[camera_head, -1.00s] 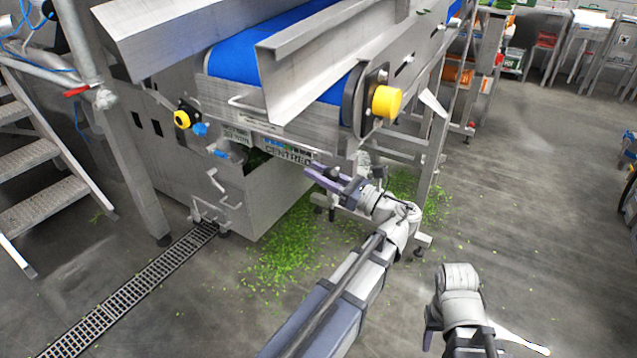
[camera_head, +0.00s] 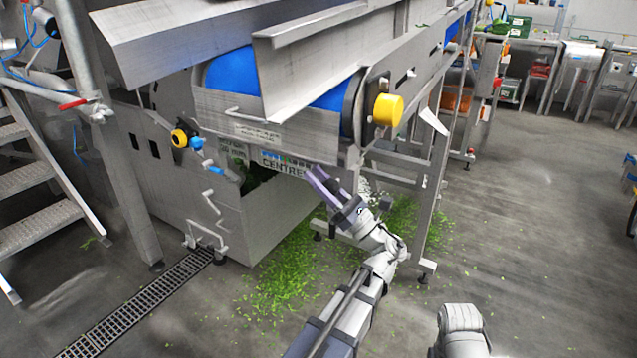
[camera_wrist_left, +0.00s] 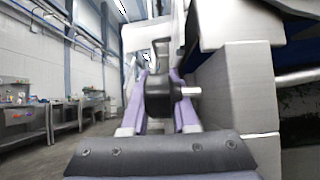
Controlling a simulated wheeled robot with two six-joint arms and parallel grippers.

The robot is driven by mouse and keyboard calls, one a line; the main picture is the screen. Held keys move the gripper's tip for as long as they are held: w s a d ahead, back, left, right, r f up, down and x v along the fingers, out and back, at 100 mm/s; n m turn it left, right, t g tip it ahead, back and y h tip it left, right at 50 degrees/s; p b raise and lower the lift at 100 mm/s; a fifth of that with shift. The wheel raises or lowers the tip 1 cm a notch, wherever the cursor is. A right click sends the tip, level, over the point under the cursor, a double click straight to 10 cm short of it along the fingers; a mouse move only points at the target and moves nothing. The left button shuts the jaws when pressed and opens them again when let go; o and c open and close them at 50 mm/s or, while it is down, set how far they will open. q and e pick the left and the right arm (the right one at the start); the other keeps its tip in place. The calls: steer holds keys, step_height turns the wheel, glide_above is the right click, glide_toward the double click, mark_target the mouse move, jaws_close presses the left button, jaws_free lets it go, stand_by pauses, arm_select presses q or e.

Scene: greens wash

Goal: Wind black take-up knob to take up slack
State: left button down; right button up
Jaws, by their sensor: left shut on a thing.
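The black take-up knob (camera_wrist_left: 158,96) shows in the left wrist view as a dark round body with a short bright metal stub on its right. It sits between the two purple fingers of my left gripper (camera_wrist_left: 160,88), which are shut on it. In the head view my left gripper (camera_head: 318,182) reaches in under the end of the blue belt conveyor (camera_head: 230,75), beside the machine's lower front. The knob cannot be made out there. My right arm shows only as a pale link at the bottom edge; its gripper is out of view.
A yellow round cap (camera_head: 388,110) stands out from the conveyor's side plate above my left gripper. A yellow-and-black button (camera_head: 180,138) is on the left. Green scraps (camera_head: 285,275) litter the floor by a drain grate (camera_head: 135,305). Metal steps (camera_head: 35,195) stand at left. The floor at right is clear.

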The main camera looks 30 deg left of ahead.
arm_select(q)
steer(key=c, duration=1)
jaws_free()
steer(key=shift+o, duration=0.2)
steer(key=b+v, duration=0.4)
steer(key=v, duration=0.4)
steer(key=shift+b, duration=0.3)
steer(key=shift+o, duration=0.2)
steer(key=shift+r, duration=0.1)
